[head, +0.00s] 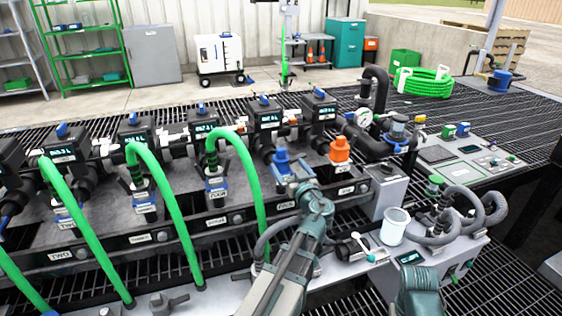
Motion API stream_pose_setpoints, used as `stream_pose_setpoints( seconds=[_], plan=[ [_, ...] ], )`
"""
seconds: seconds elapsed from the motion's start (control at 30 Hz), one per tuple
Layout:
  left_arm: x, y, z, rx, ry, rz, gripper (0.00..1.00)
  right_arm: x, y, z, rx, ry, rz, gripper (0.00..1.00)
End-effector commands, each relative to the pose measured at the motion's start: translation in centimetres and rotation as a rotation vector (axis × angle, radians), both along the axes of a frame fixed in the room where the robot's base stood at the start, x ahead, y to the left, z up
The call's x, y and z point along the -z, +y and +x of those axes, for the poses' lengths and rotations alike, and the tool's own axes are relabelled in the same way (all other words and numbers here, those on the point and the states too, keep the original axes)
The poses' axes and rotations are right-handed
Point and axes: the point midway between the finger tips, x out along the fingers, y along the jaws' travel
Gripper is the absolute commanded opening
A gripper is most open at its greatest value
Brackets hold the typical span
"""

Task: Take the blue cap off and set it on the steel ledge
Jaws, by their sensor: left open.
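The blue cap (281,157) sits on an outlet of the manifold, left of an orange cap (340,150). My left gripper (289,172) is open at the blue cap, with its arm reaching up from the bottom. The gripper hides the cap's lower part, and I cannot tell whether its fingers touch the cap. The steel ledge (225,291) runs along the manifold's front, partly hidden by my left arm. My right gripper is out of view; only part of my right arm shows at the bottom right.
Green hoses (168,200) arch from other outlets down past the front ledge. A white cup (395,226) and grey hoses (465,212) stand right of my left arm. A dark wing-shaped fitting (170,302) lies on the ledge at the left.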

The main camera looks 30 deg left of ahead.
Motion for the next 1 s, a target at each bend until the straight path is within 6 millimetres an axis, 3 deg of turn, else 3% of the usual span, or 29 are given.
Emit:
stream_pose_setpoints(
  seconds=[0.13, 0.47, 0.8, 1.0],
  plan=[
    [0.0, 1.2, 1.0, -0.001, 0.0, 0.0, 1.0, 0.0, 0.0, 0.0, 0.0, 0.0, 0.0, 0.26],
    [0.1, 1.7, 1.5, 0.0, 0.001, -0.001, 1.0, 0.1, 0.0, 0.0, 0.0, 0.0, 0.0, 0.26],
    [0.4, 5.2, 4.3, -0.001, 0.001, -0.001, 1.0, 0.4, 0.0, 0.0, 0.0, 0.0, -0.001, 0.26],
    [0.4, 5.4, 4.3, 0.001, 0.001, -0.001, 1.0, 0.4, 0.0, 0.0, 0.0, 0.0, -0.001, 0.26]
  ],
)
